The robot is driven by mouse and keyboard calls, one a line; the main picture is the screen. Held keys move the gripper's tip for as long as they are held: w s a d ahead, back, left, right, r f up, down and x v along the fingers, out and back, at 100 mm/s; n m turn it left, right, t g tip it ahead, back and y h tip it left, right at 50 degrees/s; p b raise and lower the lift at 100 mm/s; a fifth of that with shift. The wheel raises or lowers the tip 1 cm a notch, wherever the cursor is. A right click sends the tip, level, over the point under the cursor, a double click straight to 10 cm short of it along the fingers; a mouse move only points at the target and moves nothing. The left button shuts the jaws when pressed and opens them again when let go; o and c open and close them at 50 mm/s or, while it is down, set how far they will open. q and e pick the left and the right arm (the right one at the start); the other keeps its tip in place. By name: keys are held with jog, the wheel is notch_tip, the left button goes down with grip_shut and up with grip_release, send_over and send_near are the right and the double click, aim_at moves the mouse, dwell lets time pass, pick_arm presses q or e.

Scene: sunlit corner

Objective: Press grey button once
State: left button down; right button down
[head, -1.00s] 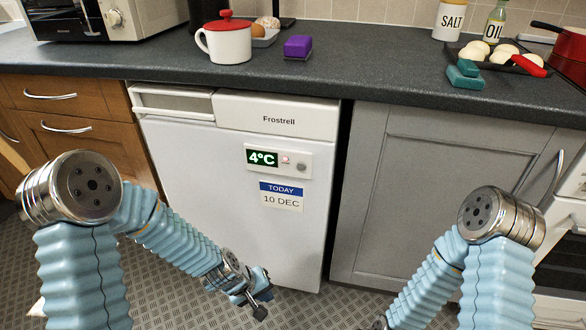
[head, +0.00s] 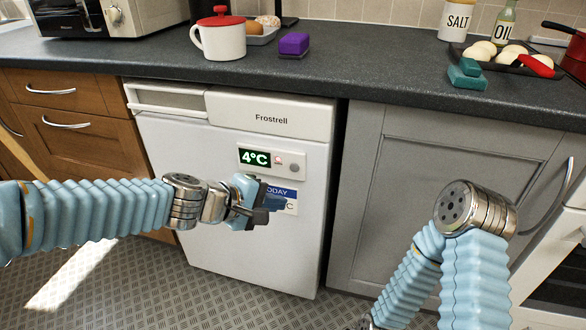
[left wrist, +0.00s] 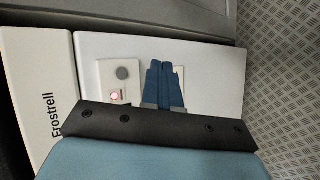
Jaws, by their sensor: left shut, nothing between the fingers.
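The grey button (head: 294,167) is a small round knob on the light panel of the white Frostrell fridge (head: 222,245), right of the green 4°C display (head: 254,157). It also shows in the left wrist view as a grey disc (left wrist: 123,73), beside a small lit red light (left wrist: 116,95). My left gripper (head: 279,203) is shut and empty, in front of the fridge door, below the button in the picture. It partly covers the TODAY date label (head: 285,192). In the left wrist view its blue fingers (left wrist: 163,85) are together, to the right of the button. My right gripper is out of view.
The dark counter (head: 370,75) above holds a red-lidded white mug (head: 222,42), a purple block (head: 294,44) and a tray with several pale round items (head: 490,50). Grey cupboard doors (head: 450,190) stand right of the fridge. The space before the fridge is otherwise clear.

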aim_at(294, 168)
pick_arm(q)
jog(key=shift+w+d+p, duration=0.45)
jog(key=shift+w+p, duration=0.15)
jog(key=shift+w, duration=0.8)
jog(key=shift+w+d+p, duration=0.45)
jog(key=shift+w+p, duration=0.15)
jog(key=shift+w, duration=0.8)
jog(key=shift+w+d+p, duration=0.45)
jog(key=shift+w+p, duration=0.15)
jog(key=shift+w, duration=0.8)
jog(key=shift+w, duration=0.15)
jog(key=shift+w+d, duration=0.15)
jog(key=shift+w, duration=0.1)
jog(key=shift+w+d, duration=0.1)
jog(key=shift+w, duration=0.2)
jog(key=shift+s, duration=0.15)
jog(key=shift+s+f, duration=0.1)
jog(key=shift+s, duration=0.1)
jog(key=shift+s+a+b, duration=0.25)
jog(key=shift+s+b, duration=0.05)
jog(key=shift+s, duration=0.05)
